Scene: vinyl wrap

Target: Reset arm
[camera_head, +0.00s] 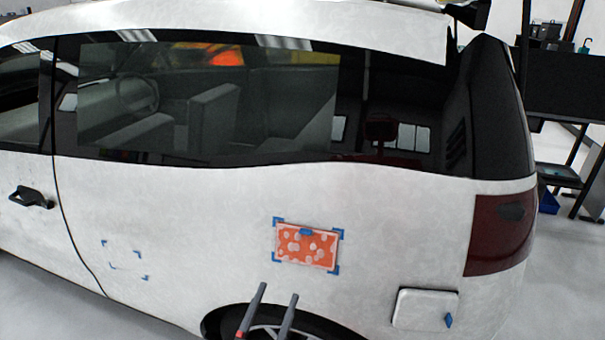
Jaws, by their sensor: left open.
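My left gripper (279,293) shows at the bottom middle, its two grey fingers apart with nothing between them. It is below an orange wrap piece with pale spots (306,251) on the white side panel of the car (200,215). The wrap piece lies inside blue corner marks and has a small blue piece (306,232) at its top edge. A second set of blue corner marks (125,262) on the panel to the left is empty. My right gripper is not in view.
A white square item (425,309) with a blue tab (448,320) is at the lower right of the car. The car's rear wheel (268,331) is behind my gripper. A dark workbench (572,85) and a blue bin (548,202) stand at the right. Grey floor lies around the car.

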